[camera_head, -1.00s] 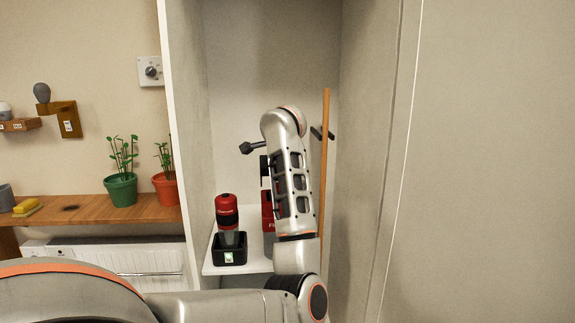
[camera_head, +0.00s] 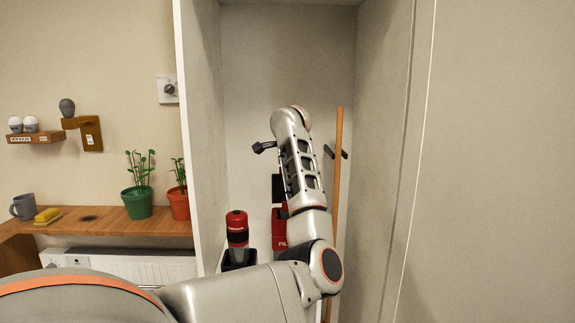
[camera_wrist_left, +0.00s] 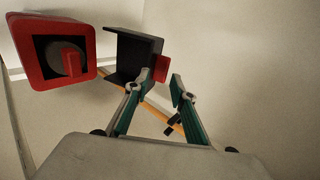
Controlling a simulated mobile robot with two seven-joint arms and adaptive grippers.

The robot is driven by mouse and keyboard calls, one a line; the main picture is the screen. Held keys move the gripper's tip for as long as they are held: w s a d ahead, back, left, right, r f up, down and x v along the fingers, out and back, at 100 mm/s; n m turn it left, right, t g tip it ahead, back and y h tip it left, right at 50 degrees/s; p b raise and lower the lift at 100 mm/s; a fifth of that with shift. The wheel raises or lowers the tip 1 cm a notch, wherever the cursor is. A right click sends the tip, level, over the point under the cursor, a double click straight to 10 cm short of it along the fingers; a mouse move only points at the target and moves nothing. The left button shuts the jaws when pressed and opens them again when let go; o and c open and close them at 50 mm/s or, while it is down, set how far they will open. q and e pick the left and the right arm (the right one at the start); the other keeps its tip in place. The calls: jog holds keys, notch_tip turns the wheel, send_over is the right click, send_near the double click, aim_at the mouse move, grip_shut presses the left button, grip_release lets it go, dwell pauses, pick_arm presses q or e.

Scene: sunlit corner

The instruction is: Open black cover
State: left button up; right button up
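In the left wrist view, the black cover (camera_wrist_left: 128,58) is a hollow shell beside a red housing (camera_wrist_left: 82,82). The housing's dark square recess shows, with a red knob (camera_wrist_left: 73,60) inside. The cover stands swung away from this recess. A red tab (camera_wrist_left: 161,68) shows at its right edge. My left gripper (camera_wrist_left: 161,80) is open, its two fingertips apart near the tab. Whether they touch it is unclear. In the head view, my left arm hides the gripper. A black part (camera_head: 277,187) shows beside the arm, above a red lettered object (camera_head: 279,230). My right gripper is not in view.
A narrow alcove with light walls (camera_head: 385,150) surrounds my arm. A wooden pole (camera_head: 337,190) stands close on the right, beside a dark hook (camera_head: 335,152). A red and black bottle (camera_head: 237,228) stands left. A wooden shelf (camera_head: 100,226) with plants is further left.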

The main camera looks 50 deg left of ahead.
pick_arm(q)
jog(key=v, duration=1.2)
jog(key=shift+s, duration=0.15)
